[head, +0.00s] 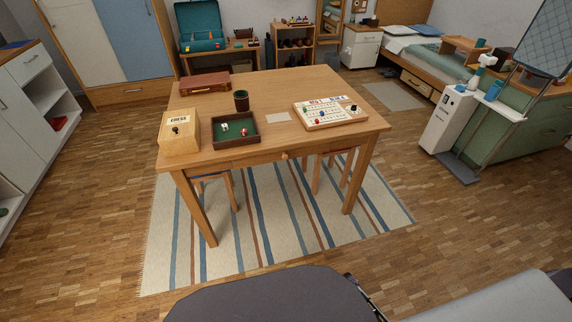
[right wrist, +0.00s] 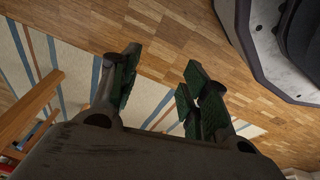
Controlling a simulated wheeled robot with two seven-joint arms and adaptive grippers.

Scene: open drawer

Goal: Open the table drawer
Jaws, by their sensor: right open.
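The wooden table (head: 262,104) stands on a striped rug in the middle of the head view. Its drawer front (head: 250,158) lies along the near apron, with a small round knob (head: 284,156); it looks closed, flush with the apron. My right gripper (right wrist: 158,88) is in the right wrist view, its two dark green-padded fingers spread apart with nothing between them. It is over the floor and rug, apart from the table, part of whose wooden frame shows at the left edge. My left gripper is not in view, and neither gripper shows in the head view.
On the table are a wooden chess box (head: 179,134), a green-lined dice tray (head: 236,128), a dark cup (head: 241,101) and a board game (head: 330,113). Stools (head: 216,186) stand underneath. The rug (head: 280,225) in front is clear. A white cabinet (head: 449,121) stands right.

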